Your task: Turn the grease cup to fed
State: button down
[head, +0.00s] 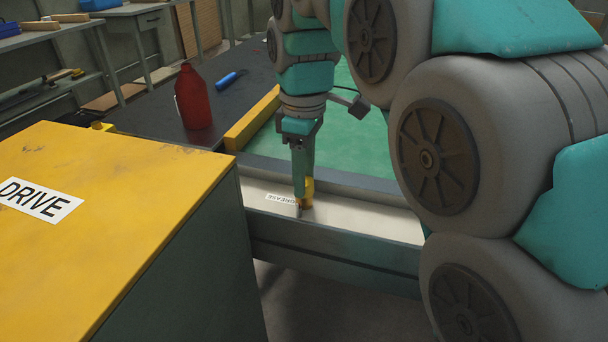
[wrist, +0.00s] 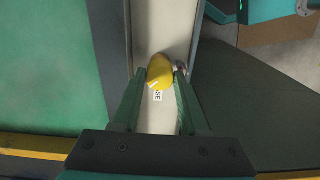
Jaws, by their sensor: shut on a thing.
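The grease cup (head: 309,188) is a small yellow part standing on the pale ledge beside the green bed, just right of a white GREASE label (head: 280,199). My gripper (head: 302,192) reaches down to it, shut on the cup and partly covering it. In the wrist view the rounded yellow cup (wrist: 160,70) sits between the fingertips of my gripper (wrist: 161,76), with a small metal piece at its right. A white line shows on its yellow top. Part of the label (wrist: 158,96) shows between the fingers. I see no "fed" marking.
A yellow-topped cabinet marked DRIVE (head: 110,190) stands at the front left. A yellow bar (head: 252,120) borders the green bed (head: 350,125).

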jog(key=m, duration=0.5)
jog(key=shift+m, duration=0.3)
jog(key=m, duration=1)
jog(key=shift+m+p, duration=0.3)
jog(key=shift+m, duration=0.1)
jog(key=m, duration=1.1)
jog(key=shift+m, duration=0.4)
jog(key=m, duration=0.5)
jog(key=shift+m, duration=0.3)
jog(key=m, duration=1)
jog(key=shift+m, duration=0.4)
